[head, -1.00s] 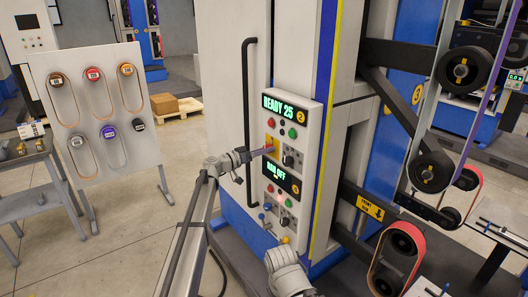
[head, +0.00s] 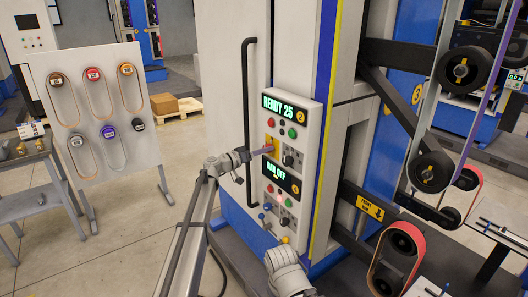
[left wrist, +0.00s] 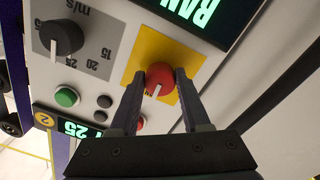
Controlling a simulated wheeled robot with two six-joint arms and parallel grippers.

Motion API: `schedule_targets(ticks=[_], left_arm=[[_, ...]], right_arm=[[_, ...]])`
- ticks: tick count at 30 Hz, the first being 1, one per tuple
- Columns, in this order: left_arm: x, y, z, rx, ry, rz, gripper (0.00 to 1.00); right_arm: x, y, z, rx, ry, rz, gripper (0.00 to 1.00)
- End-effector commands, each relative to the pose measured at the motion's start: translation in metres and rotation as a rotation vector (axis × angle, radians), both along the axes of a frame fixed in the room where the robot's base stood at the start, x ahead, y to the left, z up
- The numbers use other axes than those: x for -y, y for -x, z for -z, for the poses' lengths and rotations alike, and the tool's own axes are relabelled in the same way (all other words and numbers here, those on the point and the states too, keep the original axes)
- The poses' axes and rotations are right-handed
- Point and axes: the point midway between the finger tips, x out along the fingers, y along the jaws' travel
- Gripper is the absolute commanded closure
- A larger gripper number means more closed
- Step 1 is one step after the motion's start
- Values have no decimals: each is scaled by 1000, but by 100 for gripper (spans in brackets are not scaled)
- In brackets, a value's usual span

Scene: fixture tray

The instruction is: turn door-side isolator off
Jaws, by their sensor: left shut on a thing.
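A red rotary knob (left wrist: 160,78) with a white mark sits on a yellow plate (left wrist: 188,63) on the pale control panel. My left gripper (left wrist: 154,80) has its two dark fingers on either side of this knob and is shut on it. In the head view my left gripper (head: 262,151) reaches the panel from the left at the yellow plate (head: 270,142), between the two displays; the knob is hidden there. The knob's mark points toward the gripper palm in the left wrist view.
A black speed knob (left wrist: 62,37) and a green button (left wrist: 66,97) are close by. A long black door handle (head: 246,100) stands left of the panel.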

Motion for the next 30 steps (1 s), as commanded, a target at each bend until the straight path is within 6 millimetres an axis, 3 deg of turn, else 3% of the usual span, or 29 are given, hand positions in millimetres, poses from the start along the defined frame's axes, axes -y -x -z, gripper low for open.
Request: schedule_targets(ticks=[30], left_arm=[[1,1,-1,-741,538,0,100]], right_arm=[[0,0,4,0,0,0,50]])
